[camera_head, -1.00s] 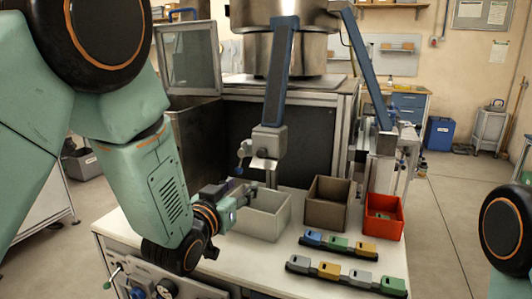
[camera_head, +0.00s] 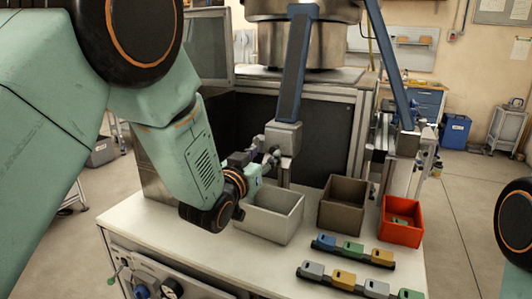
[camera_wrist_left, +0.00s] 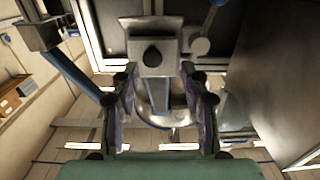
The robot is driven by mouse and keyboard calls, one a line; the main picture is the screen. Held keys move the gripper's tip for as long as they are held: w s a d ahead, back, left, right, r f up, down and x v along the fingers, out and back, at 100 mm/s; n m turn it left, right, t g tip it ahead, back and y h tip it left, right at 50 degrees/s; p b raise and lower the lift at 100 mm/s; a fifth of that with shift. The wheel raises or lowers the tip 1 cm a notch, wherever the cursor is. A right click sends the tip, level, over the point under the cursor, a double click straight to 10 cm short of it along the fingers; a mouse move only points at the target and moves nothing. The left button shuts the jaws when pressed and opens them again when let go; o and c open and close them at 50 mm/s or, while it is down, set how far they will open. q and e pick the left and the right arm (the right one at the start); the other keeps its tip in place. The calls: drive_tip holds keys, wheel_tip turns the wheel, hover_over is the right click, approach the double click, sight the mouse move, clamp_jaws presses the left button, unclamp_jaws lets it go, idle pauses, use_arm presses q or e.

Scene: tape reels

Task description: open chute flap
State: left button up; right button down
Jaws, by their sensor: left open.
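The chute (camera_head: 297,70) is a blue channel coming down from the metal bowl. It ends in a grey box-shaped mouth (camera_head: 284,136) above the light grey bin. In the left wrist view, a grey plate with a black knob (camera_wrist_left: 152,55), apparently the chute flap, lies just beyond my fingertips. My left gripper (camera_head: 268,156) is open and empty beside the chute mouth. Its two fingers (camera_wrist_left: 159,75) stand on either side of the knob's line, seemingly apart from it. The flap's hinge is hidden in the head view. My right gripper is out of view.
A light grey bin (camera_head: 291,228), a brown bin (camera_head: 341,216) and a red bin (camera_head: 402,235) stand on the white table (camera_head: 175,238). Two racks of coloured blocks (camera_head: 352,249) lie in front. A second blue chute (camera_head: 389,65) descends at the right.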

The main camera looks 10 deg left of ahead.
sight(276, 144)
use_arm(q)
drive_tip(key=shift+w+d, duration=0.75)
drive_tip(key=shift+w, duration=0.3)
drive_tip(key=shift+a, duration=0.35)
drive_tip(key=shift+c, duration=0.2)
drive_tip(key=shift+w+d+f, duration=0.1)
drive_tip(key=shift+w+d, duration=0.15)
drive_tip(key=shift+d, duration=0.3)
drive_tip(key=c, duration=0.5)
drive_tip(key=shift+s+a, duration=0.1)
drive_tip(key=shift+a, duration=0.25)
drive_tip(key=shift+c, duration=1.4)
clamp_jaws()
drive_tip(key=shift+d, duration=0.2)
drive_tip(key=shift+a, duration=0.15)
